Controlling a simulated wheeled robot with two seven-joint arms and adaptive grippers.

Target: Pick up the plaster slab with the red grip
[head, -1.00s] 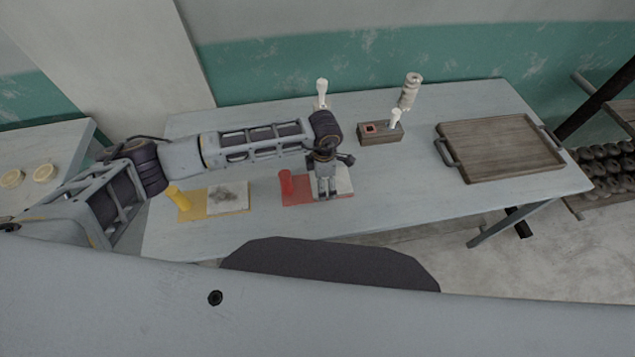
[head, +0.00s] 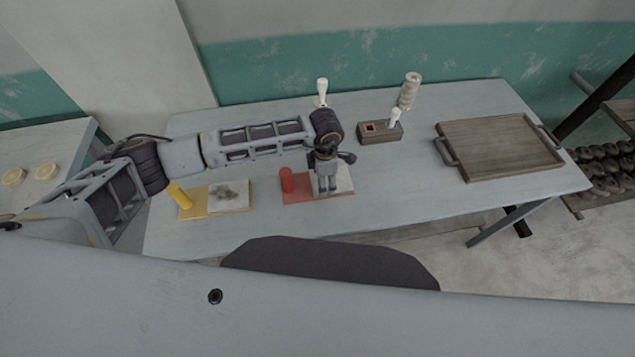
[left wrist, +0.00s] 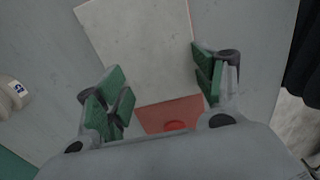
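The plaster slab with the red grip (head: 287,181) lies on the table, its near left part red and its right part pale. In the left wrist view its pale part (left wrist: 140,45) fills the upper middle, and its red part (left wrist: 168,114) shows lower down between the fingers. My left gripper (head: 327,189) is over the slab, just right of the red grip. In the left wrist view the gripper (left wrist: 160,90) is open, with green pads apart on either side of the slab. I cannot tell whether the fingers touch it. My right gripper is not in view.
A slab with a yellow grip (head: 180,196) lies to the left. A white grip (head: 322,88) stands behind my left wrist, its base partly hidden. A wooden block (head: 380,134) with a pale tool is behind right. A wooden tray (head: 480,174) lies at right. Bare table separates them.

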